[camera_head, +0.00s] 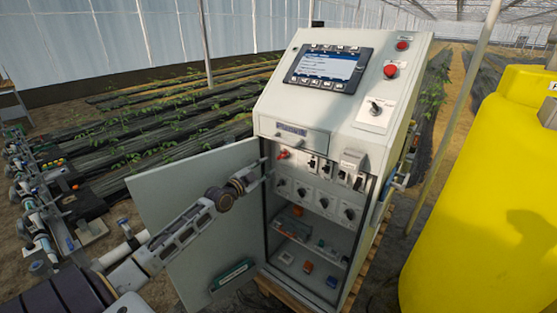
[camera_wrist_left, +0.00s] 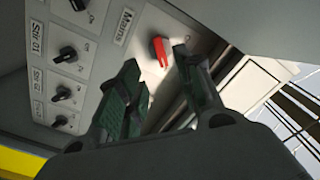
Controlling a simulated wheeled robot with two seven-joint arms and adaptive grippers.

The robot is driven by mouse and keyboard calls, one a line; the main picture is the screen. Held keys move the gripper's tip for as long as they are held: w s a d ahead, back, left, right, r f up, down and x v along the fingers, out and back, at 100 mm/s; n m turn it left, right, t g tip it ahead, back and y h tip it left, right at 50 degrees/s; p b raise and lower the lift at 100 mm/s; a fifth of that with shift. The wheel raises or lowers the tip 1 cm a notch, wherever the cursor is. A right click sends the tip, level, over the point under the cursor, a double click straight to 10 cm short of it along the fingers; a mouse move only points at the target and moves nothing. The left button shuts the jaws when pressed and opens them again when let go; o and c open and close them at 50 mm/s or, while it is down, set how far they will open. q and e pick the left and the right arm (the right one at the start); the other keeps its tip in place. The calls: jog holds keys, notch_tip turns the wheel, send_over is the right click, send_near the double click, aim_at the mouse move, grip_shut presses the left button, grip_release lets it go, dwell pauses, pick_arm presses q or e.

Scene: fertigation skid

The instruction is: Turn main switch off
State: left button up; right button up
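The main switch (camera_head: 283,154) is a red rotary knob at the upper left inside the open cabinet (camera_head: 255,110). In the left wrist view the red knob (camera_wrist_left: 160,52) sits on a grey panel beside a label reading "Mains" (camera_wrist_left: 124,27). My left gripper (camera_head: 268,170) reaches into the cabinet opening close to the knob. Its two dark green fingers (camera_wrist_left: 157,62) are spread, with the knob showing just beyond and between the tips. I cannot tell whether they touch it. My right gripper is in neither view.
Black rotary switches (camera_wrist_left: 67,54) line the panel beside the main switch. The open cabinet door (camera_head: 190,190) stands left, behind my left arm. A screen (camera_head: 326,68) and red buttons (camera_head: 390,71) are on the sloped top. A yellow tank (camera_head: 490,190) stands right.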

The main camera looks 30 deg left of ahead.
aim_at(280, 157)
pick_arm(q)
jog(key=shift+w+d, duration=0.2)
jog(key=shift+w, duration=2.35)
jog(key=shift+w+d+b, duration=0.15)
jog(key=shift+w+b, duration=0.2)
jog(key=shift+w, duration=1.75)
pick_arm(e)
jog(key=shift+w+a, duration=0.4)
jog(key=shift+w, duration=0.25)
pick_arm(q)
jog(key=shift+c, duration=0.2)
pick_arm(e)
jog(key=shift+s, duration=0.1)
pick_arm(q)
grip_shut()
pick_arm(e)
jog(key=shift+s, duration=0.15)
